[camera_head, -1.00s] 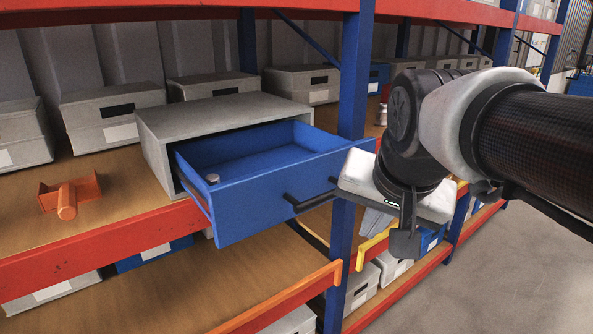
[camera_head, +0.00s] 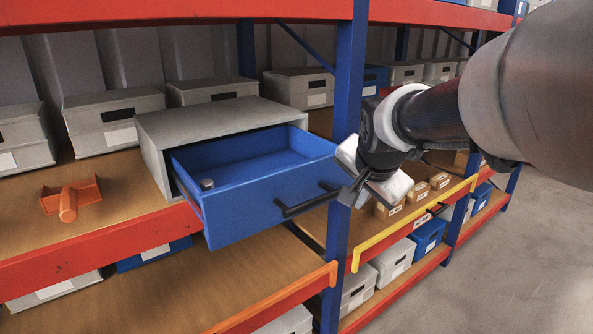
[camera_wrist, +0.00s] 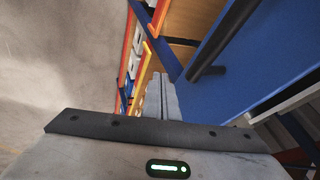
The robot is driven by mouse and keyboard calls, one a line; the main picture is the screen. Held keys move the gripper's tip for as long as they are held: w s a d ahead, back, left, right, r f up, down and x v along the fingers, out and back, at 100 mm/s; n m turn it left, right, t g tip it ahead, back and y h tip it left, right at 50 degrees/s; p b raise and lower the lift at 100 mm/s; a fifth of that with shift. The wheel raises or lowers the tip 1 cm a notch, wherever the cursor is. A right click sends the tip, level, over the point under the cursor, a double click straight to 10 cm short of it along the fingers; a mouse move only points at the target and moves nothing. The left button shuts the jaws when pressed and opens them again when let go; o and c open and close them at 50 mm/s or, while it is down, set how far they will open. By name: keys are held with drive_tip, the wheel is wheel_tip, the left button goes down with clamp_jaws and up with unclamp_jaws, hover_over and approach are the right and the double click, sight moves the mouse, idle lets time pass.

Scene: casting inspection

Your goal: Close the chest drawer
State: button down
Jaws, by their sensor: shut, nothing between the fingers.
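The chest is a grey box (camera_head: 215,113) on the upper wooden shelf. Its blue drawer (camera_head: 250,209) stands well out and open, with a small round grey piece (camera_head: 207,184) inside. The drawer's black bar handle (camera_head: 305,202) is on its front. My gripper (camera_head: 352,192) is at the right end of the drawer front, partly hidden by its own body; contact cannot be told. In the wrist view, the shut, empty fingers (camera_wrist: 162,85) lie beside the blue front (camera_wrist: 235,60) and the handle (camera_wrist: 206,73).
A blue rack post (camera_head: 344,230) stands just behind the drawer's right end. An orange part (camera_head: 68,204) lies on the shelf at left. Grey bins (camera_head: 113,116) line the back. A yellow rail (camera_head: 405,228) and small cartons are at right. Floor at far right is clear.

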sight(289, 160)
drive_tip(key=shift+w+a+r, duration=0.1)
drive_tip(key=shift+w+a, duration=0.4)
drive_tip(key=shift+w, duration=0.15)
drive_tip(key=shift+w+a+r, duration=0.1)
drive_tip(key=shift+w+a, duration=0.35)
drive_tip(key=shift+w, duration=0.2)
drive_tip(key=shift+w, duration=0.1)
drive_tip(key=w+a, duration=0.3)
drive_tip(key=w, duration=0.2)
drive_tip(key=w+a, duration=0.4)
drive_tip(key=w, duration=0.2)
drive_tip(key=w+a, duration=0.4)
drive_tip(key=w, duration=0.1)
drive_tip(key=shift+w+a, duration=0.25)
drive_tip(key=shift+w, duration=0.1)
drive_tip(key=shift+w+a, duration=0.25)
drive_tip(key=shift+w, duration=0.1)
drive_tip(key=shift+r, duration=0.1)
